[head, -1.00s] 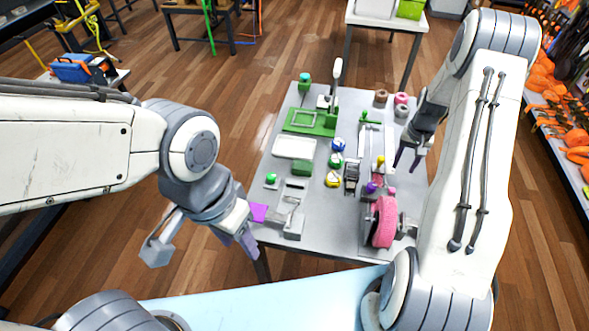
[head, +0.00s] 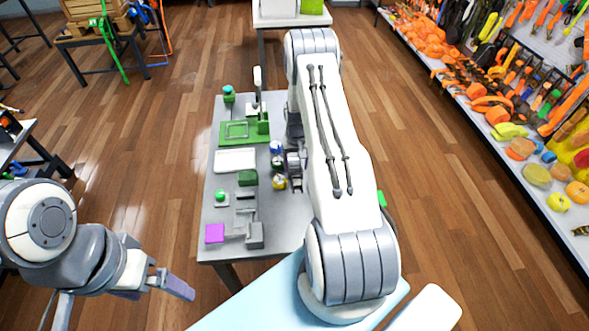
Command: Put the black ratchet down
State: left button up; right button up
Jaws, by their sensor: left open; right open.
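A small black ratchet (head: 297,186) lies on the grey table (head: 222,190), just right of a yellow-and-white roll (head: 279,183). It is partly hidden by my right arm. My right gripper (head: 296,175) is right above or beside it, mostly covered by the arm; its fingers are hard to make out, and contact with the ratchet cannot be told. The gripper is open. My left gripper (head: 160,287) is open and empty, off the table's near left corner, well away from the ratchet.
A blue roll (head: 276,147), a green block (head: 247,177), a white tray (head: 235,160), a green frame (head: 240,131) and a purple square (head: 214,233) stand on the table. My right arm hides the table's right side. A tool wall (head: 510,90) lines the right.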

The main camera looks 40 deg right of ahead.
aim_at(296, 172)
jog(key=shift+w+f+p, duration=0.1)
jog(key=shift+f+p, duration=0.6)
jog(key=shift+f, duration=1.05)
jog(key=shift+c, duration=0.3)
grip_shut()
jog(key=shift+r, duration=0.1)
